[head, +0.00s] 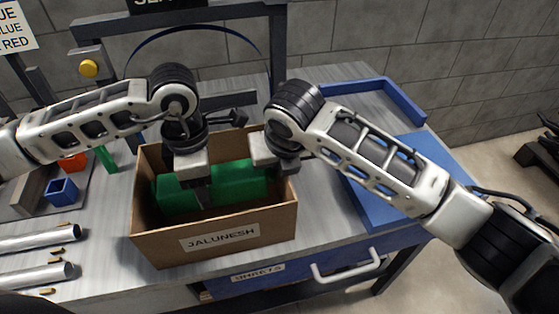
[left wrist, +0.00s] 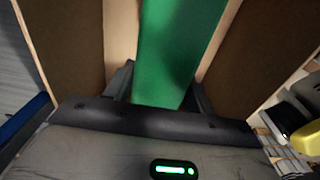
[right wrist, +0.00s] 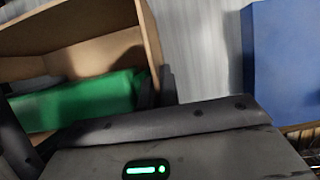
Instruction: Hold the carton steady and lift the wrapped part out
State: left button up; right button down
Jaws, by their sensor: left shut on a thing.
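The open brown carton (head: 213,243), labelled JALUNESH, stands on the workbench. The green wrapped part (head: 240,182) lies inside, low between the walls. My left gripper (head: 202,190) reaches down into the carton and is shut on the green part; in the left wrist view the green part (left wrist: 172,50) runs between both fingers. My right gripper (head: 282,165) is at the carton's right wall. The carton's floor is mostly hidden.
Metal rods (head: 35,275), small brass pieces and a blue open box (head: 62,191) lie to the left. A blue tray (head: 385,215) lies right of the carton. A dark frame (head: 277,60) with a yellow button (head: 88,68) rises behind. A blue drawer is below the bench edge.

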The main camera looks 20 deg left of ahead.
pick_arm(q)
jog(key=shift+r, duration=2.8)
jog(key=c, duration=0.4)
jog(key=shift+d+r, duration=0.1)
jog(key=shift+r, duration=0.25)
grip_shut()
jog(key=shift+r, duration=2.3)
pick_arm(e)
jog(key=shift+d+f, duration=0.15)
jog(key=shift+f, duration=0.05)
jog(key=c, duration=1.6)
grip_release()
jog(key=shift+o, duration=0.2)
jog(key=shift+r, duration=0.1)
pick_arm(q)
jog(key=shift+f, duration=0.15)
pick_arm(e)
jog(key=v, duration=1.2)
jog(key=shift+r, duration=0.1)
